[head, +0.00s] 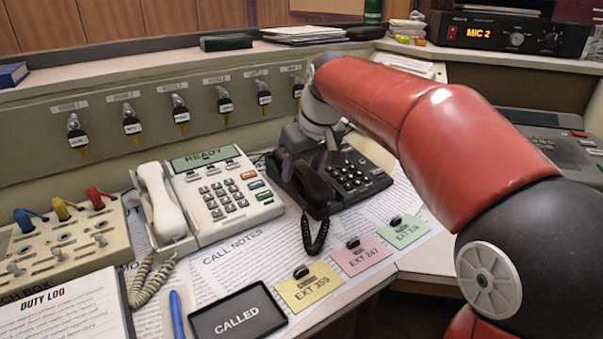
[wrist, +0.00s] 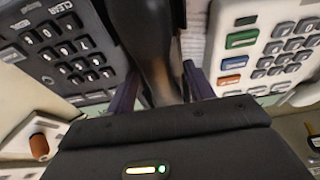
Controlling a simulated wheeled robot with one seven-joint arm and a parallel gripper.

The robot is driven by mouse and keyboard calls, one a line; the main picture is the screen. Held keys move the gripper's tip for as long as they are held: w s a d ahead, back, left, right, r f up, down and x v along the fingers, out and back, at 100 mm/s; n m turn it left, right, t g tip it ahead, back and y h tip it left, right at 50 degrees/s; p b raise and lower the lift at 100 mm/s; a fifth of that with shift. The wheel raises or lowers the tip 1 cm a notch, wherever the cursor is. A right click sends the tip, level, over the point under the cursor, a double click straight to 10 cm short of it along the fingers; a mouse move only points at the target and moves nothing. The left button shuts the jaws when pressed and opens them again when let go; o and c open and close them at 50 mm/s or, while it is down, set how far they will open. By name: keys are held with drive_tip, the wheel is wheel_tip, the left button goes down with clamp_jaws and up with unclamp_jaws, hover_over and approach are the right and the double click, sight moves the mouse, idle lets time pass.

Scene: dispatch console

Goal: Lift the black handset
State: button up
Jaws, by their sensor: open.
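The black handset (head: 313,186) lies along the left side of the black desk phone (head: 355,182), with its coiled cord hanging at the front. My gripper (head: 311,158) is over the far end of the handset, pointing down. In the wrist view the handset (wrist: 152,45) runs between the two purple fingers of my gripper (wrist: 160,88), one on each side. The fingers are open. I cannot tell whether either one touches the handset. The handset's far end is hidden by my gripper in the head view.
A white phone (head: 225,192) with its own white handset (head: 162,203) stands close on the left. Paper notes and a CALLED tablet (head: 237,313) lie in front. A panel of hanging keys (head: 180,107) rises behind. A grey machine (head: 550,140) stands at right.

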sight(303, 165)
clamp_jaws()
drive_tip(key=shift+r, duration=0.1)
wheel_tip(303, 165, up, 20)
drive_tip(key=p, duration=0.2)
idle(0.6)
